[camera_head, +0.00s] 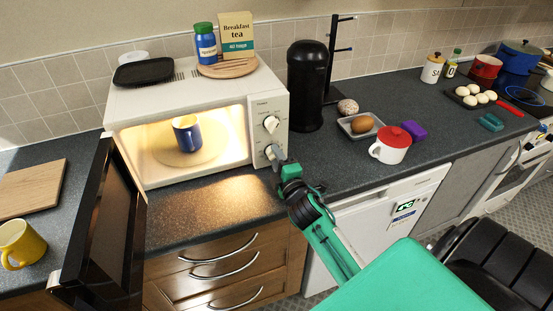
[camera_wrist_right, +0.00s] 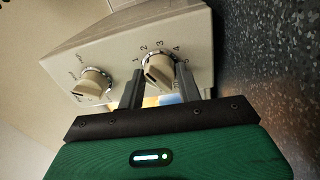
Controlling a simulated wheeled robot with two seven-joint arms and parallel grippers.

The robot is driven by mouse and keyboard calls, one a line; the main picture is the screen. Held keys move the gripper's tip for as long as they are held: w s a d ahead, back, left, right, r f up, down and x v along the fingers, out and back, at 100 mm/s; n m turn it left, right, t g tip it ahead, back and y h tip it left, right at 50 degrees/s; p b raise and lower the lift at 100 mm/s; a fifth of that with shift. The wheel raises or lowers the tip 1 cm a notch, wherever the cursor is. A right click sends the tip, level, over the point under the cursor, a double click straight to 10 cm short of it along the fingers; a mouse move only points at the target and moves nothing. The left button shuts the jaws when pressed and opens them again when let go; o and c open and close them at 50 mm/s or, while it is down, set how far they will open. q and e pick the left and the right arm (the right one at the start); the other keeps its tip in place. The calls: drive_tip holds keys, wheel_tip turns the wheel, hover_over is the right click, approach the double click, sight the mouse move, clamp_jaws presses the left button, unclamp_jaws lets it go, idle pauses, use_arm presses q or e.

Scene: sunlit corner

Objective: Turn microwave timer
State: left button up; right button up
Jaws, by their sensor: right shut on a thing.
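The white microwave (camera_head: 208,88) stands on the dark worktop with its black door (camera_head: 104,225) swung open to the left. Its inside is lit, and a blue mug (camera_head: 187,133) with a yellow inside stands on the turntable. The timer knob (camera_head: 273,151) is the lower of two knobs on the panel. In the right wrist view the timer knob (camera_wrist_right: 158,73) has numbers around it. My right gripper (camera_head: 280,162) is shut on it, one finger on each side (camera_wrist_right: 158,88). The upper knob (camera_wrist_right: 92,84) is free, left of the fingers. My left gripper is not in view.
A black canister (camera_head: 307,86) stands right of the microwave. A red-lidded white mug (camera_head: 391,146) and a tray (camera_head: 350,126) are further right. A yellow mug (camera_head: 22,243) is at far left.

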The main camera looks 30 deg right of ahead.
drive_tip(key=shift+m, duration=0.7)
drive_tip(key=o, duration=1)
